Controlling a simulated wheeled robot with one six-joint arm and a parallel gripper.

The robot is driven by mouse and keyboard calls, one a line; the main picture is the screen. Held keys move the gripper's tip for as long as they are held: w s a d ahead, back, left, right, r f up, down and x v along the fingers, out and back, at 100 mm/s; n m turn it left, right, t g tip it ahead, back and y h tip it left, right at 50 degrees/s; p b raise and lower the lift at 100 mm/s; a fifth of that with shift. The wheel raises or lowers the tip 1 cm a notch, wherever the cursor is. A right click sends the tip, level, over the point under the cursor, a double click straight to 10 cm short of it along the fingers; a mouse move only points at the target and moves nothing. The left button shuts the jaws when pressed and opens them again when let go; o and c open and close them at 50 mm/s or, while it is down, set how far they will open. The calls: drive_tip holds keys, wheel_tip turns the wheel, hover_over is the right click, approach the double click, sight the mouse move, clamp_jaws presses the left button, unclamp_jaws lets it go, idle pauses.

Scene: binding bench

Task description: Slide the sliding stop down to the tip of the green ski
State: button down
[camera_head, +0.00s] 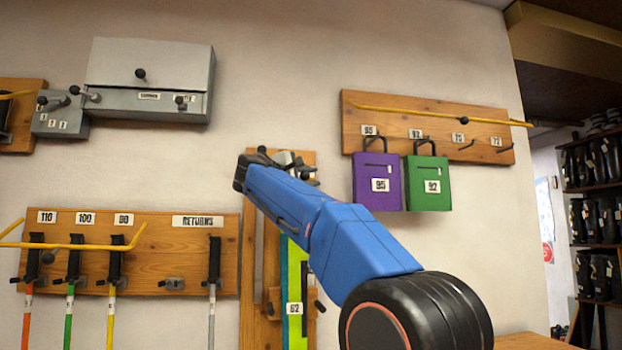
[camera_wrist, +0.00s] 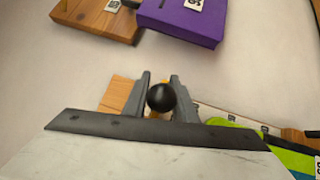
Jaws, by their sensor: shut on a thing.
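The green ski (camera_head: 294,268) stands upright against a wooden board, with a blue edge and a white label reading 62. Part of it also shows in the wrist view (camera_wrist: 288,153), at the lower right. My gripper (camera_wrist: 160,86) is shut on a round black knob (camera_wrist: 160,98), one grey finger on each side. The knob seems to belong to the sliding stop, whose body is mostly hidden behind my gripper. In the head view my gripper is near the top of the ski's board, and my arm covers part of the ski.
A purple case (camera_head: 377,199) and a green case (camera_head: 428,198) hang from a wooden peg rack (camera_head: 360,127) to the right. A returns board (camera_head: 160,251) with several poles is at the left. A grey box (camera_head: 150,66) is on the wall at upper left.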

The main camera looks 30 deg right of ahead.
wheel_tip(320, 180, down, 8)
idle(0.5)
drive_tip(key=shift+f, duration=0.1)
drive_tip(key=c, duration=1.6)
unclamp_jaws()
drive_tip(key=v, duration=1.7)
drive_tip(key=shift+s+a+f, duration=0.15)
drive_tip(key=shift+a, duration=0.05)
